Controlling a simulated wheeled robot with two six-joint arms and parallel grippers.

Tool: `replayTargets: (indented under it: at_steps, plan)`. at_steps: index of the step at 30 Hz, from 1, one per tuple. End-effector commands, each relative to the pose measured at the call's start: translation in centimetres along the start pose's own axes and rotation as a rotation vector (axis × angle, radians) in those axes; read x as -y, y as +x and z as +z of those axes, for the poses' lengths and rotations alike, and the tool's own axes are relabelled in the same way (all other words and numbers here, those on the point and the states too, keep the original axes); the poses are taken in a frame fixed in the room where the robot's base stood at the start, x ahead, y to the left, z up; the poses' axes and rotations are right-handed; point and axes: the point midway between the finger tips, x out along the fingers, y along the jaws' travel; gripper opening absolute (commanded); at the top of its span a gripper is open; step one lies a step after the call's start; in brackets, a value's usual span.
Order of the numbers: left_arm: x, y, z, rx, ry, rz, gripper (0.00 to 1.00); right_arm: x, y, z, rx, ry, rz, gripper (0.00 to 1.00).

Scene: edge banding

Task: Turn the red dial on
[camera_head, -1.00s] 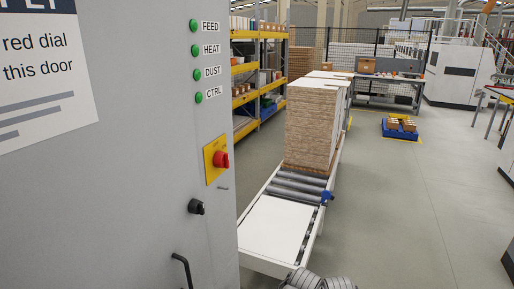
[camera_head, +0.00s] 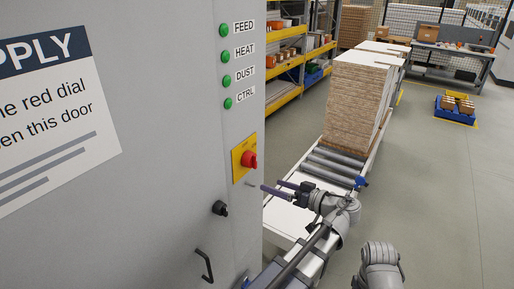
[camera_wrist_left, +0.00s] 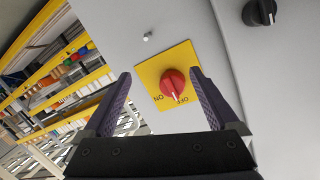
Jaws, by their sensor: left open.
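In the left wrist view the dial (camera_wrist_left: 173,82) shows between the finger ends, with ON and OFF printed upside down on the plate. The dial's white mark points down in that view, near OFF; its exact setting is hard to tell. My left gripper (camera_head: 272,187) is open and empty, its fingers pointing at the door a little below and right of the dial. The fingers look apart from the dial. My right gripper is not in view.
A black knob (camera_head: 220,208) and a door handle (camera_head: 204,265) stick out below the dial. A small peg (camera_head: 250,184) is just under the plate. Green lamps line the panel above. A roller conveyor (camera_head: 330,165) with stacked boards (camera_head: 354,100) stands to the right.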

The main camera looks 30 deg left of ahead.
Motion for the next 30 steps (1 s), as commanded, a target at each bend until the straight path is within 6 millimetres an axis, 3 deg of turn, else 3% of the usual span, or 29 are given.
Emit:
replayTargets:
  at_steps: [1,6,14,24,30]
  plan:
    - [0.4,0.0,-2.2,-0.048,-0.051,-0.023,0.94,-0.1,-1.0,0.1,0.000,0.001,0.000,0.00]
    - [1.1,0.0,-4.9,-0.142,-0.151,-0.058,0.94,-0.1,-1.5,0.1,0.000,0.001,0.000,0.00]
    - [1.3,0.9,-5.2,-0.154,-0.164,-0.063,0.94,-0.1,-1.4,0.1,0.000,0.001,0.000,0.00]
    - [1.6,5.8,-5.9,-0.152,-0.162,-0.063,0.94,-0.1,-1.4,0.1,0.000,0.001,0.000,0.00]
    - [1.7,7.4,-6.1,-0.153,-0.161,-0.061,0.94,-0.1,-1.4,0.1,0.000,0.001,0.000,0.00]
